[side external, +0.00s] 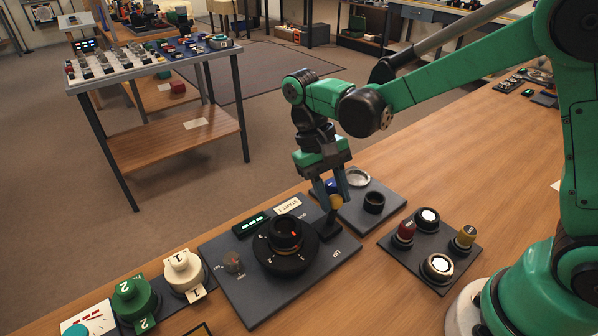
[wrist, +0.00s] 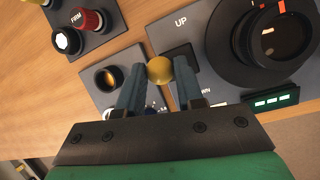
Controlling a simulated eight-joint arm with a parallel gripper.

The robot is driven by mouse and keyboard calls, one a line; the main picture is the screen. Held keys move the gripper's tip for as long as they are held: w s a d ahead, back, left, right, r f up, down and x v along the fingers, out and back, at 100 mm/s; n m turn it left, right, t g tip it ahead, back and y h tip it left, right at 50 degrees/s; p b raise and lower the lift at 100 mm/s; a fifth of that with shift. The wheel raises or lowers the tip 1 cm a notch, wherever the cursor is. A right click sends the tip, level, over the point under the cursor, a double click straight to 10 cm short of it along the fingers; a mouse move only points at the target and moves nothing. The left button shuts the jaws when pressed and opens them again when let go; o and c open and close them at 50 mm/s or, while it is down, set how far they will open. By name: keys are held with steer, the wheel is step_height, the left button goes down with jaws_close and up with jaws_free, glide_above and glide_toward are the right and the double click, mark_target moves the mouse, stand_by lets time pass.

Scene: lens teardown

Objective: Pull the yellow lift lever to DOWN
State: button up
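The yellow lever shows as a round ball knob (wrist: 160,70) in the wrist view, over the edge of its dark base block (wrist: 182,64) on a grey panel. The UP label (wrist: 181,21) is on one side; a partly covered label ending in "WN" (wrist: 204,92) is on the other. In the side view the yellow knob (side external: 337,202) is partly covered by my fingers. My gripper (side external: 336,190) points down at it. In the wrist view my fingers (wrist: 159,68) stand on either side of the knob. I cannot tell whether they press on it.
The same panel (side external: 232,297) holds a big black dial (side external: 283,262) and a green-lit display (side external: 250,223). A plate with a black ring (side external: 374,202) lies beside it, and a button panel (side external: 405,262) stands to the right. Cream (side external: 184,270) and green (side external: 134,300) knobs stand left.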

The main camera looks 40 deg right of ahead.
steer(key=o, duration=0.4)
steer(key=shift+v, duration=2.85)
